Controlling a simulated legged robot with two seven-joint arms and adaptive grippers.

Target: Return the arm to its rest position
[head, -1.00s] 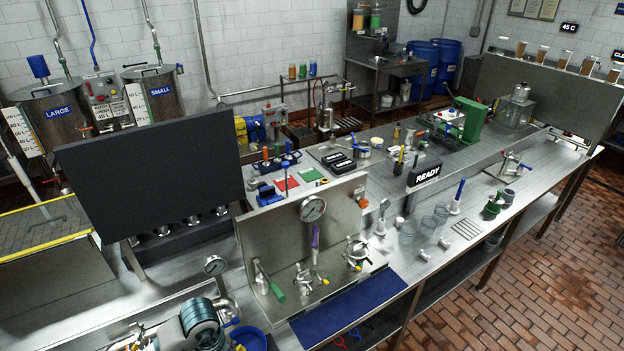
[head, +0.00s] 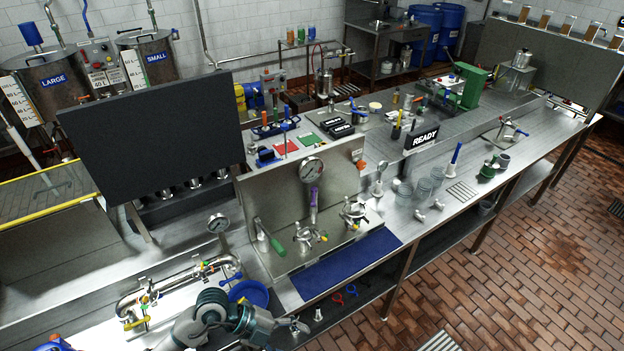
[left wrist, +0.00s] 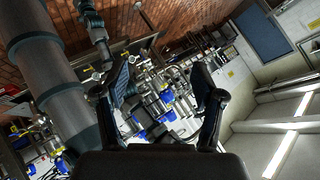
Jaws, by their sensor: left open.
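My left arm (head: 212,312) comes in at the bottom of the head view, left of centre, and bends to the right. Its gripper (head: 290,327) is in front of the bench's near edge, below the blue mat. In the left wrist view the left gripper (left wrist: 160,85) is open, with its two fingers spread apart and nothing between them. My right gripper is in neither current view.
A blue bucket (head: 249,292) and a steel pipe with valves (head: 170,286) are close to my left arm. The steel panel with a gauge (head: 312,168) stands behind the blue mat (head: 345,264).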

